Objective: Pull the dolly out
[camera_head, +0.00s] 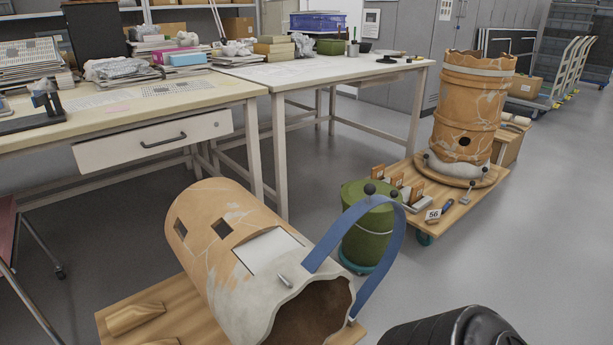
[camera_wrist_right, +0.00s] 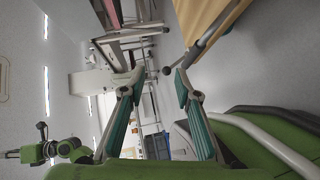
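A wooden dolly (camera_head: 462,208) with teal wheels stands at right in the head view. It carries a tall, cracked terracotta vessel (camera_head: 465,115) standing upright, small brown pieces and a tag reading 56. A second wooden board (camera_head: 120,318) lies in the foreground under a large terracotta vessel (camera_head: 218,255) on its side; wheels under it are not visible. A blue curved band (camera_head: 389,240) rises at this vessel's open end. My right gripper (camera_wrist_right: 158,80) is open and empty in the right wrist view, its teal-padded fingers apart. My left gripper is in neither view.
A green bucket (camera_head: 368,235) stands between the lying vessel and the right dolly. White tables (camera_head: 345,68) and a drawer bench (camera_head: 150,140) line the back left. Carts (camera_head: 565,75) stand far right. The grey floor right of the dolly is clear.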

